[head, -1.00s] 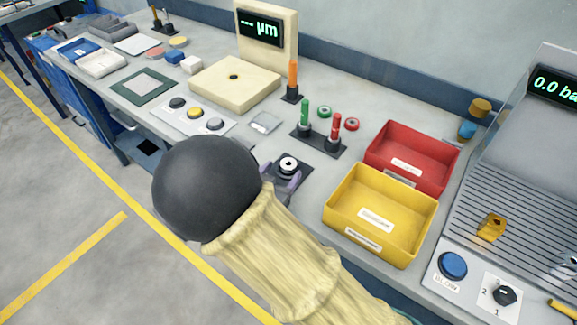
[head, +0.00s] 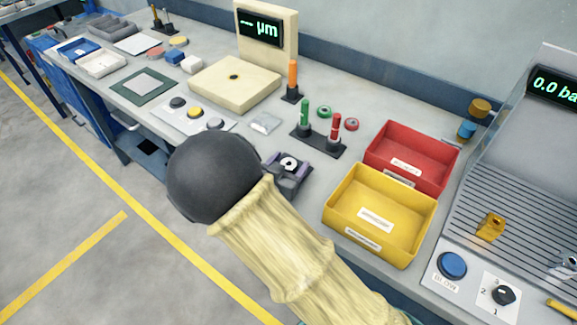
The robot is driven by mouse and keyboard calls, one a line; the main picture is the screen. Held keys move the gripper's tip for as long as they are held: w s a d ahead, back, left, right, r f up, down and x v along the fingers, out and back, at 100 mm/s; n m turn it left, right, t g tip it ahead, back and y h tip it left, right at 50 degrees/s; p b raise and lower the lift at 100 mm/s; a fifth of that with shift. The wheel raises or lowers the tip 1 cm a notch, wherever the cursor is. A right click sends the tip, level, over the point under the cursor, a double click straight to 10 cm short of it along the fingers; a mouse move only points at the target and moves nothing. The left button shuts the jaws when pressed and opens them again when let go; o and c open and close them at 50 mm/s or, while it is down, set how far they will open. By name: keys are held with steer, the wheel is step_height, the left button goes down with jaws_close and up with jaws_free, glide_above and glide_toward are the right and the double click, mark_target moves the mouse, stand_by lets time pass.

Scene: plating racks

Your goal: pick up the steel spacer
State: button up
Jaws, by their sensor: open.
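The steel spacer (head: 289,162) is a small pale ring with a dark centre. It sits on a dark square base (head: 301,187) on the bench, left of the yellow bin. My gripper (head: 288,167) has purple-grey fingers, one at the left and one at the right of the spacer. The gripper is open, and I cannot tell whether a finger touches the ring. My arm's dark round joint and pale sleeve hide the bench in front and much of the gripper.
A yellow bin (head: 348,224) and a red bin (head: 377,162) stand to the right. A dark stand with a green plug gauge (head: 305,113) and a red plug gauge (head: 335,127) is just behind. A small clear packet (head: 265,123) lies behind left.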

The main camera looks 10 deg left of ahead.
steer(key=shift+c, duration=0.3)
steer(key=c, duration=1.1)
steer(key=shift+c, duration=0.2)
step_height(320, 180, up, 10)
steer(key=shift+p, duration=0.45)
